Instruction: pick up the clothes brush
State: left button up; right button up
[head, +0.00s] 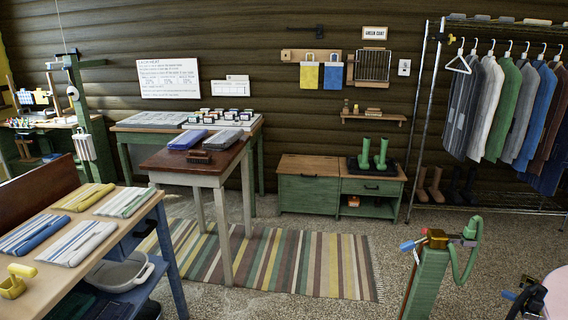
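A small dark brown brush-like block (200,157), which looks like the clothes brush, lies on the brown top of the white-legged table (190,167) in the middle of the head view.
Folded blue (187,139) and grey (222,139) cloths lie behind the brush. A striped rug (300,262) covers the floor by the table. A towel-laden counter (135,222) stands at the near left, a green post (428,275) at the near right.

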aim_at(194, 155)
jog(key=i, duration=2.25)
